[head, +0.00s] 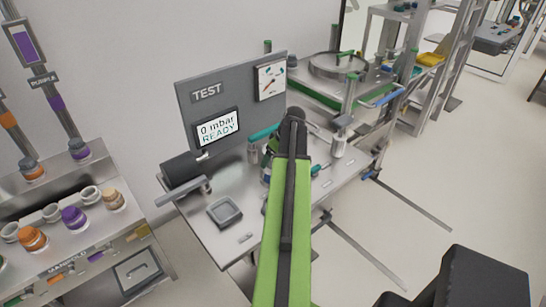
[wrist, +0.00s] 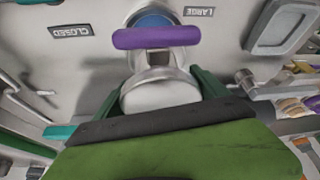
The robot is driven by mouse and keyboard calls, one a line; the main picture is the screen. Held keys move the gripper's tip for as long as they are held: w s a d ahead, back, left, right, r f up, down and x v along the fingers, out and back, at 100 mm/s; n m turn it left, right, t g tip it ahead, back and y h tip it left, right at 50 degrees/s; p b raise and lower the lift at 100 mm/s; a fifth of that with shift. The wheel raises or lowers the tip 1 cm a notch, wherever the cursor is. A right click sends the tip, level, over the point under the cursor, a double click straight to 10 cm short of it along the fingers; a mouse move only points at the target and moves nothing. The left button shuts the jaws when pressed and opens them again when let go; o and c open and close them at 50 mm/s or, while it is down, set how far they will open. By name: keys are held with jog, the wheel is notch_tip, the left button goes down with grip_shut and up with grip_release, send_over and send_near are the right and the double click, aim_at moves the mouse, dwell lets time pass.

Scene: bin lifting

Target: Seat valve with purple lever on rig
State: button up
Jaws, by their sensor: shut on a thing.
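The valve (wrist: 158,90) is a pale metal body with a purple lever (wrist: 156,37) across its far end in the wrist view. My gripper (wrist: 162,78) is shut on the valve body, with a dark green finger on each side. A blue ring (wrist: 152,19) shows just beyond the lever. The rig is a steel bench with a grey TEST panel (head: 218,103), whose screen (head: 217,128) reads 0 mbar READY. In the head view my arm hides the held valve. I cannot tell whether the valve touches the bench.
A square grey tray (head: 224,212) lies on the bench, left of my arm. CLOSED (wrist: 70,31) and LARGE (wrist: 199,12) labels appear upside down. A manifold stand with orange and purple fittings (head: 74,217) is at left. A green-handled fixture (head: 338,66) stands behind at right. Open floor is right.

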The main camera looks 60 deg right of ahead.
jog(key=shift+f+b, duration=2.35)
jog(key=shift+f, duration=0.05)
dwell(1.4)
jog(key=o, duration=2)
jog(key=shift+s, duration=0.1)
jog(key=shift+c, duration=0.2)
jog(key=shift+r, duration=0.15)
notch_tip(320, 180, up, 9)
jog(key=p, duration=0.9)
